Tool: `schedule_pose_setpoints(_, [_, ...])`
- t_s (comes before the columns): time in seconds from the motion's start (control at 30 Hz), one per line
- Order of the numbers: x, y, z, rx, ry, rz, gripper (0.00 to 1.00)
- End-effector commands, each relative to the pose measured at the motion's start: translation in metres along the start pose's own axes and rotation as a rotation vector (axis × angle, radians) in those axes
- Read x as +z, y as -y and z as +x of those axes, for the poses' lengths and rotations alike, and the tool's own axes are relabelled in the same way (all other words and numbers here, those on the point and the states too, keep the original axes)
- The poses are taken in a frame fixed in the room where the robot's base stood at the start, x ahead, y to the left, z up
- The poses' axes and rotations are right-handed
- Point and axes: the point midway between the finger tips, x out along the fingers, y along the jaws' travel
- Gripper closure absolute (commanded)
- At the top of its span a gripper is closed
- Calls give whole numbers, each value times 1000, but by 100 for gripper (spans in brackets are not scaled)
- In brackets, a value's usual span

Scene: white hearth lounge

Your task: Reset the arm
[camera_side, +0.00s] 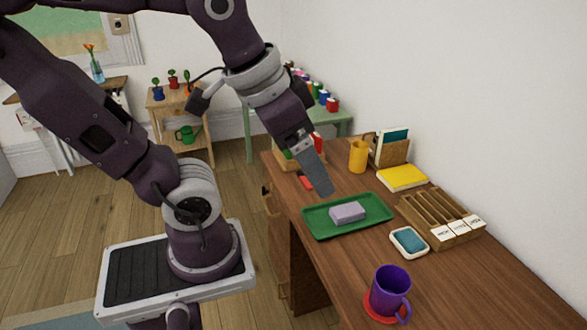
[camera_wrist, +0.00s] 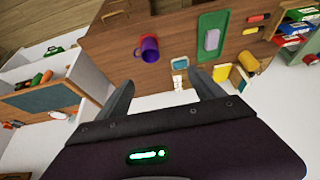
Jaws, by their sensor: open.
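My gripper (camera_side: 316,176) hangs from the arm above the desk (camera_side: 480,290), a little behind the green tray (camera_side: 318,227) in the side view. In the wrist view my gripper (camera_wrist: 164,90) shows two grey fingers spread well apart, with nothing between them. The fingers overlap in the side view, so the gap is hidden there. The green tray, with a lavender block (camera_side: 347,212) lying in it, also shows in the wrist view (camera_wrist: 205,60).
A purple mug (camera_side: 389,289) stands on a red coaster at the desk's front. A blue-and-white dish (camera_side: 408,241), wooden slotted rack (camera_side: 440,220), yellow book (camera_side: 402,178) and yellow mug (camera_side: 358,156) line the wall side. A small red object (camera_side: 305,182) lies near the gripper.

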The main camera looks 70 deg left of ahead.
Motion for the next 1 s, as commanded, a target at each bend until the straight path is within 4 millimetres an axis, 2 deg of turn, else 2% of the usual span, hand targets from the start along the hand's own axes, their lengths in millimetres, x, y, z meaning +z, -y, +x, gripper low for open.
schedule_pose_setpoints(0.07, [18, -4, -4, 6, -28, 0, 23])
schedule_pose_setpoints(0.17, [26, -6, -4, 8, -37, -2, 23])
schedule_pose_setpoints(1.0, [25, -6, -4, 8, -37, -3, 23])
